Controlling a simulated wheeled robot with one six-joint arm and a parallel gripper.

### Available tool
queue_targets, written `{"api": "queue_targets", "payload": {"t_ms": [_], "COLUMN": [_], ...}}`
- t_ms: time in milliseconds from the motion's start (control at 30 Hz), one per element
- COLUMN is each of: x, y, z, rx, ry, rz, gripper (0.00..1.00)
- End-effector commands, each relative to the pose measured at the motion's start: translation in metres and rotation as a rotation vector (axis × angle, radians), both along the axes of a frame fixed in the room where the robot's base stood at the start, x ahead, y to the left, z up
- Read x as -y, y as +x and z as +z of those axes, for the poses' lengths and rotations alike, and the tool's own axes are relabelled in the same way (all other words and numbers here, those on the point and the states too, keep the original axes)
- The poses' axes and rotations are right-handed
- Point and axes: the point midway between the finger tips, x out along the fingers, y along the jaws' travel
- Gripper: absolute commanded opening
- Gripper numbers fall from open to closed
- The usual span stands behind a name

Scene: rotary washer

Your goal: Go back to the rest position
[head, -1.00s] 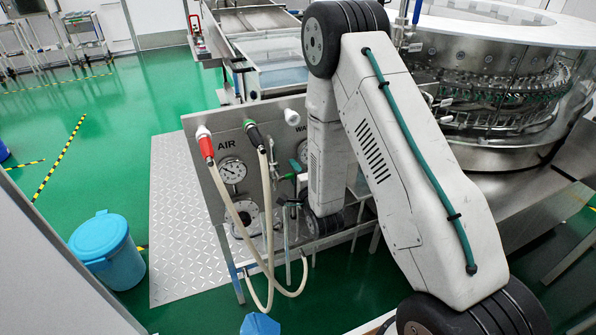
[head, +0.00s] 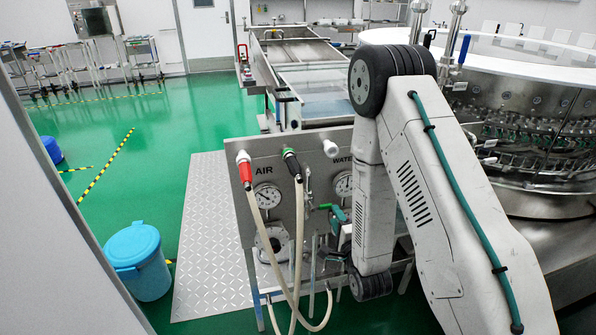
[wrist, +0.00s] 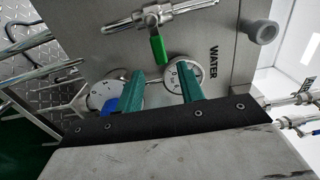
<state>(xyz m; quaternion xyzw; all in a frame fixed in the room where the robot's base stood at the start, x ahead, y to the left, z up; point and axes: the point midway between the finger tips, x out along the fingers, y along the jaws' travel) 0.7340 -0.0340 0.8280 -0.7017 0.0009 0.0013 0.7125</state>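My gripper (wrist: 160,80) shows in the wrist view as two green fingers with a clear gap between them, open and empty. The gauge panel (wrist: 215,25) lies beyond the fingers, with a water gauge (wrist: 182,72) behind the right finger and another gauge (wrist: 101,94) by the left one. In the head view my gripper (head: 339,220) is small and partly hidden by my arm, in front of the gauge panel (head: 225,165). I cannot tell how close the fingers are to it.
Two hoses with a red connector (head: 245,172) and a black-green connector (head: 291,162) hang from the panel. A green-handled valve (wrist: 159,48) is near my fingers. The rotary washer (head: 540,110) stands right. A blue bin (head: 139,260) stands left; green floor (head: 175,110) beyond is clear.

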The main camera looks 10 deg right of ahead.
Motion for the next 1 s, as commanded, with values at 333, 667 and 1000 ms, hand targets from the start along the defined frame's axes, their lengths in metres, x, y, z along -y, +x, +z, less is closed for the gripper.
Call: {"api": "queue_targets", "payload": {"t_ms": [333,667,1000], "x": [0.0,0.0,0.0], "y": [-0.019,-0.068,-0.143], "z": [-0.083,-0.093,0.015], "rx": [-0.424,-0.977,-1.276], "ry": [-0.308,-0.71,-0.969], "rz": [0.068,0.404,0.877], "gripper": [0.38,0.38,0.38]}}
